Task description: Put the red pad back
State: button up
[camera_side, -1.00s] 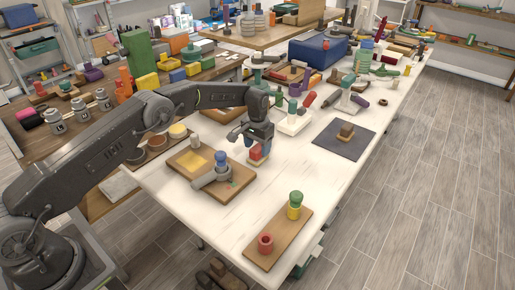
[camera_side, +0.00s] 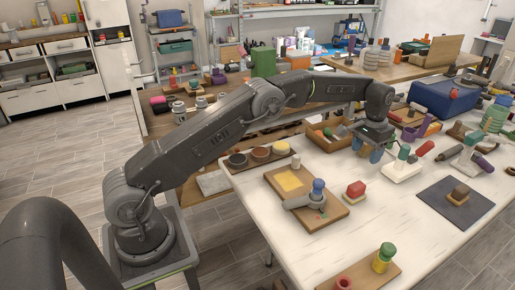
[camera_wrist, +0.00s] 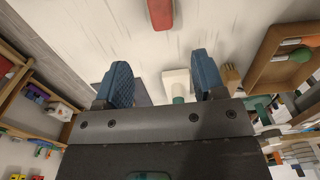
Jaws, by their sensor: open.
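A small red block (camera_side: 356,187), which looks like the red pad, sits with a tan lower part on the white table (camera_side: 395,215). It lies just right of a brown board (camera_side: 335,212) with a yellow square (camera_side: 289,180) on it. In the wrist view, the red block (camera_wrist: 160,13) is at the top edge and partly cut off. My gripper (camera_side: 368,154) is above the table, behind the red block and apart from it.
A grey tool with a blue knob (camera_side: 318,187) stands on the brown board. Left of it is a tray of bowls (camera_side: 258,156). A dark mat with a brown block (camera_side: 459,194) lies at right.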

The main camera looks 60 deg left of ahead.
jog(key=s+d+r+t, duration=0.1)
jog(key=s+r+t, duration=0.2)
jog(key=s+r, duration=1.55)
jog(key=s+f+t, duration=0.1)
jog(key=s+f, duration=0.1)
jog(key=s, duration=0.9)
jog(key=s+f+t, duration=0.1)
jog(key=s, duration=1.1)
jog(key=shift+d+f, duration=0.35)
jog(key=shift+d, duration=0.1)
jog(key=shift+w, duration=0.1)
